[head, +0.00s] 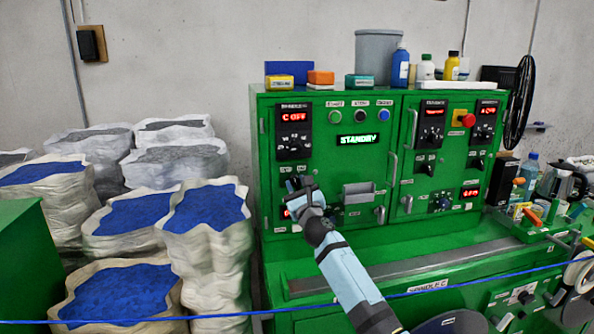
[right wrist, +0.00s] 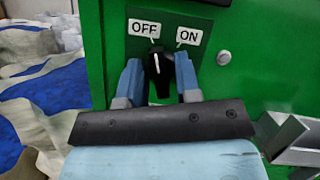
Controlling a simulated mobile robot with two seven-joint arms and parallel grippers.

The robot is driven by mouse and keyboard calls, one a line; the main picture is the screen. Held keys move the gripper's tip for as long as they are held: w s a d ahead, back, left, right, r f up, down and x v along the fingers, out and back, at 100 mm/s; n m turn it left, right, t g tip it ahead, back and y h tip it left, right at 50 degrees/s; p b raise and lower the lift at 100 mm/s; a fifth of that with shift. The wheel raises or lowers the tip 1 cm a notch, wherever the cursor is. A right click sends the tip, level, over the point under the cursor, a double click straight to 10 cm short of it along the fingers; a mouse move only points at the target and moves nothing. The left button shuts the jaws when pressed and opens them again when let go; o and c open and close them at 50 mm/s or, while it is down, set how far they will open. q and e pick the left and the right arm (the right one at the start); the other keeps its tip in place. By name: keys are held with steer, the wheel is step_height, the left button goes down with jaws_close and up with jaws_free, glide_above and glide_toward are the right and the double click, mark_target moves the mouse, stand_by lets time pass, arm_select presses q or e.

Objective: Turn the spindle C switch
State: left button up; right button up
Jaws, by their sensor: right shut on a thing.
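In the right wrist view a black rotary switch knob (right wrist: 159,72) sits on the green panel, under a white OFF label (right wrist: 144,28) and an ON label (right wrist: 188,37). Its white line points nearly straight up, leaning slightly to the OFF side. My right gripper (right wrist: 160,80) has a blue finger on each side of the knob and is shut on it. In the head view my right gripper (head: 300,188) is at the left part of the green machine and hides the knob. Above it a red display (head: 295,117) reads "C OFF". My left gripper is out of view.
The green machine (head: 330,178) has a STANDBY display (head: 358,139), several buttons and a small grey tray (head: 358,190). Sacks of blue granules (head: 205,210) stand at the left. A blue cable (head: 240,313) crosses low in front. A "SPINDLE C" label (head: 428,286) is on the lower front.

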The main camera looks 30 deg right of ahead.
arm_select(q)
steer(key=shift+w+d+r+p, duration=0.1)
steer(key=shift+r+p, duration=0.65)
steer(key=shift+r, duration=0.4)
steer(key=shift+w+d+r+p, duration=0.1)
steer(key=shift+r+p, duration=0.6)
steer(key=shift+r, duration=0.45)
arm_select(e)
steer(key=shift+d+r+n+y, duration=0.15)
steer(key=shift+n+y, duration=0.25)
steer(key=shift+n, duration=0.45)
steer(key=shift+a+r+n+y, duration=0.1)
steer(key=shift+r+n+y, duration=0.25)
steer(key=shift+n, duration=0.5)
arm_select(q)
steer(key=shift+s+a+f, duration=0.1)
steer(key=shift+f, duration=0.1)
arm_select(e)
steer(key=shift+f, duration=0.1)
steer(key=o, duration=0.6)
steer(key=shift+w+f, duration=0.1)
steer(key=shift+f, duration=0.2)
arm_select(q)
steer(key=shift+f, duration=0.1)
arm_select(e)
steer(key=v, duration=1.3)
steer(key=shift+s+d, duration=0.1)
steer(key=shift+s, duration=0.3)
